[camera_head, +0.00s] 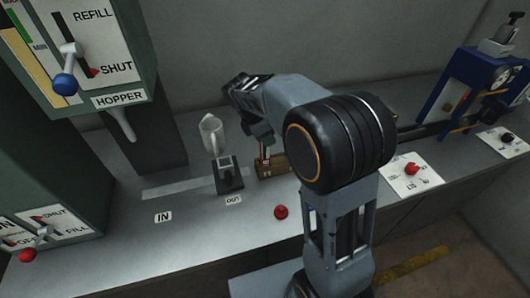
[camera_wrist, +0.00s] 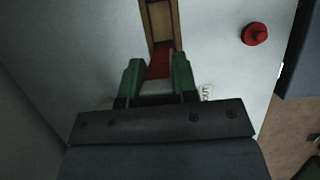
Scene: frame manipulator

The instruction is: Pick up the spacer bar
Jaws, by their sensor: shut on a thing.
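The spacer bar appears to be the red piece (camera_wrist: 158,66) between the green fingers of my gripper (camera_wrist: 157,78) in the wrist view. My gripper is shut on it. In the head view a small red part of it (camera_head: 265,153) shows below my gripper (camera_head: 262,140), at a wooden block (camera_head: 272,168) on the bench. In the wrist view the wooden block (camera_wrist: 162,18) lies just beyond the fingertips, in line with the red piece. I cannot tell whether the bar is still seated in the block. My arm hides part of this area.
A clear jug (camera_head: 211,133) stands near a dark stand (camera_head: 229,178) left of the block. A red knob (camera_head: 281,212) sits in front on the bench (camera_head: 190,240). The green hopper machine (camera_head: 95,50) is at left, a blue press (camera_head: 470,85) at far right.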

